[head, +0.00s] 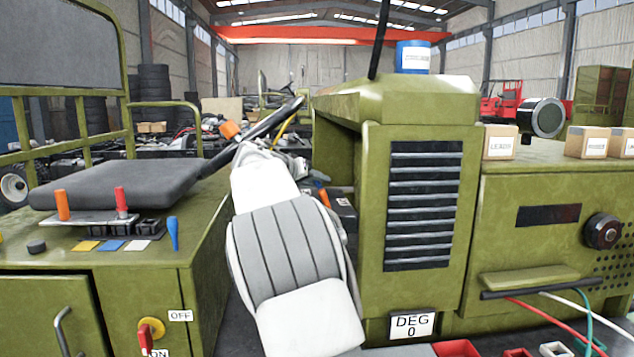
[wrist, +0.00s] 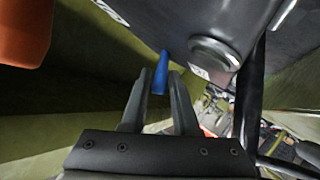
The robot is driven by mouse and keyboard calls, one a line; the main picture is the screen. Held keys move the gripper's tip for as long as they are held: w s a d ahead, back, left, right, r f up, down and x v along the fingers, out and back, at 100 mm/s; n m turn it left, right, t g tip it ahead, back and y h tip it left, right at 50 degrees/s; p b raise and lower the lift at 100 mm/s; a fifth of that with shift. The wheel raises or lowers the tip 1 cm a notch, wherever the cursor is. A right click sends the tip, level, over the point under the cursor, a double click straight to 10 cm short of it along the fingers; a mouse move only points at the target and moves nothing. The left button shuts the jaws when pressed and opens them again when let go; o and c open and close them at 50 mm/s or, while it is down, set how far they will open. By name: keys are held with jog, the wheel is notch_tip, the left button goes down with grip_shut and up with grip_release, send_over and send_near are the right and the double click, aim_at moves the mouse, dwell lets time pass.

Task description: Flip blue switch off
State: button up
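In the wrist view, a blue tapered piece (wrist: 160,75), like a switch lever, shows between the two fingers of my gripper (wrist: 160,80). The fingers are apart, one on each side of it; I cannot tell whether they touch it. In the head view, a blue lever (head: 173,234) stands upright at the right end of the left console, apart from my arm. A small blue piece (head: 325,197) shows just right of my arm. My arm hides much of the space there, and my fingers do not show clearly. I cannot tell which blue piece is between them.
An orange lever (head: 62,205) and a red lever (head: 121,202) stand on the left console by a dark seat (head: 118,184). A red-and-yellow knob (head: 151,331) sits below, between OFF and ON labels. The green hood (head: 420,150) is close right of my arm. An orange shape (wrist: 25,30) is near the wrist camera.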

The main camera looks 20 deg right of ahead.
jog(key=o, duration=0.3)
jog(key=v, duration=1.7)
jog(key=shift+s+a+r, duration=0.1)
jog(key=shift+a, duration=0.1)
